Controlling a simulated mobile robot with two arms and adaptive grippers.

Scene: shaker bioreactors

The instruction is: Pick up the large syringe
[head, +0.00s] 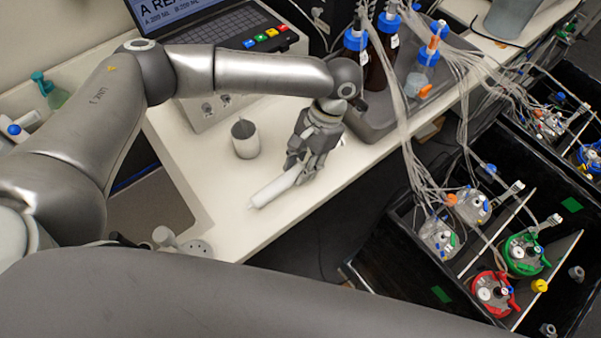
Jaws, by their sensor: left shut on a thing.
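The large syringe (273,189) is a white tube at the front of the white bench, slanting from lower left to upper right. My left gripper (300,175) points down over its upper right end and is shut on it. The fingers hide that end of the syringe. I cannot tell whether the syringe touches the bench or is just above it. My right gripper does not show.
A grey cup (245,139) stands left of the gripper. Behind are an instrument with a keypad (222,44) and a grey tray (385,118) with bottles. Tubes hang down to black shaker boxes (405,262) at right.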

